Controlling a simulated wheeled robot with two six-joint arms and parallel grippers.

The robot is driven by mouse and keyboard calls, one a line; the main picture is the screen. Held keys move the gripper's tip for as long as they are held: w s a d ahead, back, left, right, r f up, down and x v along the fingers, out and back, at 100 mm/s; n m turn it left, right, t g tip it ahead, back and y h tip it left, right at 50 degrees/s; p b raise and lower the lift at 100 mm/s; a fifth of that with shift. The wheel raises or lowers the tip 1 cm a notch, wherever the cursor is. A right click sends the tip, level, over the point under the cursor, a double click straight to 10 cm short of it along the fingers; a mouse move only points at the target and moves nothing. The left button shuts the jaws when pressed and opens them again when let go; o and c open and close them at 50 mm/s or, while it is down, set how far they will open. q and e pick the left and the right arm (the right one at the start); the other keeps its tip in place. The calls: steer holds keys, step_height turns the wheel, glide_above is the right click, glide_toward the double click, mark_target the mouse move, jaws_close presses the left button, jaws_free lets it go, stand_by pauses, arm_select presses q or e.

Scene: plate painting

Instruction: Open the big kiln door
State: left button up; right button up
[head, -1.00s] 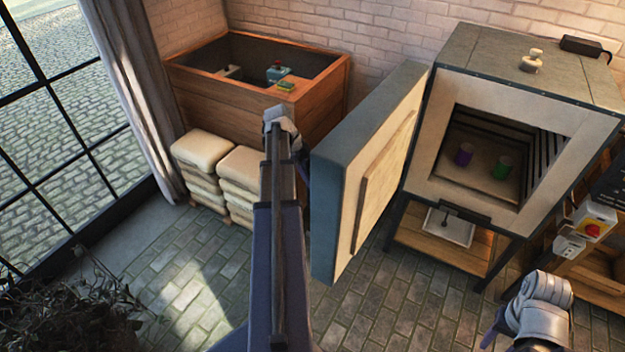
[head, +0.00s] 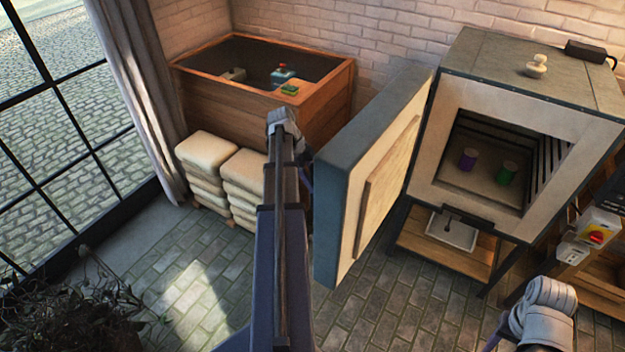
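The big kiln (head: 520,75) stands at the right on a dark frame. Its thick door (head: 378,185) is swung wide open to the left, hinged at the kiln's left side. The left fingers are mostly hidden behind the wrist and door. My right wrist (head: 548,305) is at the bottom right, apart from the kiln; its fingertips do not show clearly.
A wooden bin (head: 330,95) and stacked pale sacks (head: 245,178) stand behind my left arm. A control box with a red knob (head: 597,238) is at the right. A plant (head: 75,310) is at bottom left. Brick floor (head: 380,300) below the door is clear.

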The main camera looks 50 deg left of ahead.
arm_select(q)
steer(key=p+v, duration=0.6)
steer(key=v, duration=0.1)
steer(key=shift+r, duration=0.1)
stand_by(0.5)
